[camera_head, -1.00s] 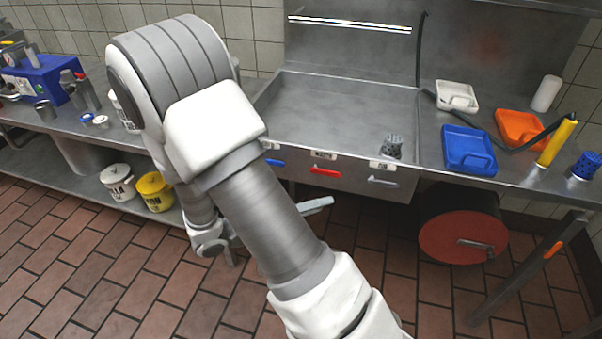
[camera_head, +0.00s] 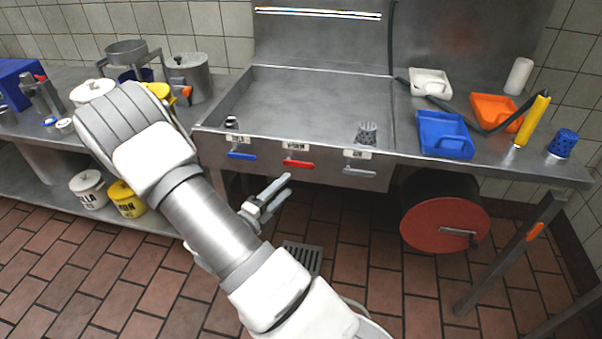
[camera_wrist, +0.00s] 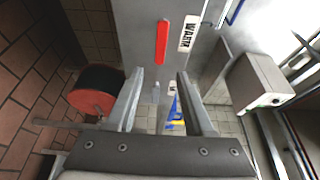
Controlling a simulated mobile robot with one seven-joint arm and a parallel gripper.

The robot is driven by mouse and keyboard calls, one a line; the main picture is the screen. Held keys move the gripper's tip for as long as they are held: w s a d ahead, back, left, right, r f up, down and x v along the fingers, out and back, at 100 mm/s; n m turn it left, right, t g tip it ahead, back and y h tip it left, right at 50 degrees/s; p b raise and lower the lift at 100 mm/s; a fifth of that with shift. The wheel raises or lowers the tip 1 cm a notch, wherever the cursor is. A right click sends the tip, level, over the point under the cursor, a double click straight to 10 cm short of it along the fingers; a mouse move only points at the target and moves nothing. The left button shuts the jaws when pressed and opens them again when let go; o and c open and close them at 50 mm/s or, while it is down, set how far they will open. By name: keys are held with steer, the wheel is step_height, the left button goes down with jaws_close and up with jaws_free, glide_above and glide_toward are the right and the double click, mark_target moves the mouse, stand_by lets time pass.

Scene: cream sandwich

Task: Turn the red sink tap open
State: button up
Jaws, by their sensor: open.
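The red tap handle (camera_head: 298,164) is a flat red lever on the front face of the sink, under a label, between a blue lever and a grey lever. My gripper (camera_head: 282,188) is open and empty, below and slightly left of the red lever in the head view. In the wrist view my gripper's two fingers (camera_wrist: 160,78) are spread apart, with the lever beyond their tips and not touching.
The blue lever (camera_head: 241,155) and grey lever (camera_head: 360,172) flank the red one closely. A red-faced reel (camera_head: 446,226) hangs under the counter at right. The metal sink (camera_head: 300,92) has a small perforated cup inside. The tiled floor below is open around a drain grate (camera_head: 302,257).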

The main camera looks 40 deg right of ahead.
mark_target(306, 166)
steer(key=b+x, duration=0.1)
steer(key=x, duration=0.7)
steer(key=shift+w+d, duration=0.1)
steer(key=shift+d, duration=0.1)
jaws_close()
stand_by(1.1)
